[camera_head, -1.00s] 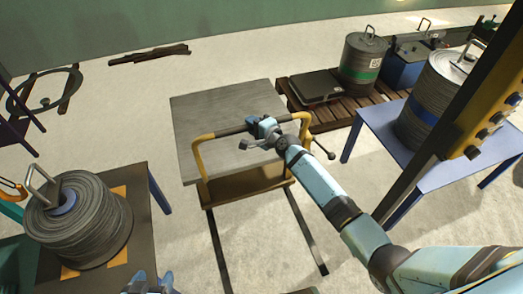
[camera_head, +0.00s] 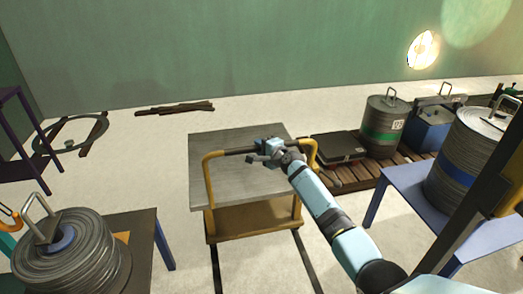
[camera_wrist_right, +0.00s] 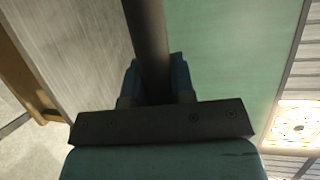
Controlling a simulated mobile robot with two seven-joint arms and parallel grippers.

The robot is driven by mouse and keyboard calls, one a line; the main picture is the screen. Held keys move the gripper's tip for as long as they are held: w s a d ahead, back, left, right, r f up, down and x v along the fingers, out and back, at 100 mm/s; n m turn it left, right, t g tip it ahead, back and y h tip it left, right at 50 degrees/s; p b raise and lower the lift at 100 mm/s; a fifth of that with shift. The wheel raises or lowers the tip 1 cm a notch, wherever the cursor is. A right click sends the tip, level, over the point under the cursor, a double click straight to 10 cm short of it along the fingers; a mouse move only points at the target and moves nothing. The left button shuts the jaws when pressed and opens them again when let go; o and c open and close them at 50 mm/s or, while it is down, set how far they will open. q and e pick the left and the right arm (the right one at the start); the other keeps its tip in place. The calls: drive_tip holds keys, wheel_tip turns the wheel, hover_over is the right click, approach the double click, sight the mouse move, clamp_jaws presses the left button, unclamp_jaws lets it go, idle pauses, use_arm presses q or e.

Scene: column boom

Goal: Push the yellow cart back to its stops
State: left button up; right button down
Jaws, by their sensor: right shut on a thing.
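The yellow cart (camera_head: 211,222) stands on the floor in the middle of the head view, with a grey flat top (camera_head: 225,190) and a lower shelf. Its yellow handle frame rises on the near side, with a dark crossbar. My right gripper (camera_head: 268,150) is shut on that crossbar, right of its middle. In the right wrist view the dark bar (camera_wrist_right: 147,35) runs between the two blue fingers (camera_wrist_right: 155,82). Two dark floor rails (camera_head: 305,262) come out from under the cart toward me. I cannot make out the stops. My left gripper is out of view.
A pallet (camera_head: 350,182) with a dark box and a green-banded drum (camera_head: 385,125) lies close to the cart's right. A blue table (camera_head: 400,195) with another drum stands nearer right. A cable reel (camera_head: 70,262) sits on a table at left. Dark bars (camera_head: 175,108) lie behind, before the green wall.

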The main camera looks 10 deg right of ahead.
drive_tip(key=shift+r, duration=0.2)
drive_tip(key=c, duration=1)
unclamp_jaws()
drive_tip(key=shift+o, duration=0.2)
drive_tip(key=shift+s+d, duration=0.15)
drive_tip(key=shift+s, duration=0.15)
use_arm(q)
drive_tip(key=p, duration=0.2)
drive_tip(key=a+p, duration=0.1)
drive_tip(key=p, duration=0.1)
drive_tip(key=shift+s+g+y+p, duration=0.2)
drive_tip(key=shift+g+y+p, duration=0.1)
drive_tip(key=shift+p, duration=0.1)
use_arm(e)
drive_tip(key=v, duration=1.3)
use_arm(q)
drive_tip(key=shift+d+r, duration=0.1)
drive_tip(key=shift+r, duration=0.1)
use_arm(e)
drive_tip(key=shift+d, duration=0.1)
drive_tip(key=shift+s, duration=0.1)
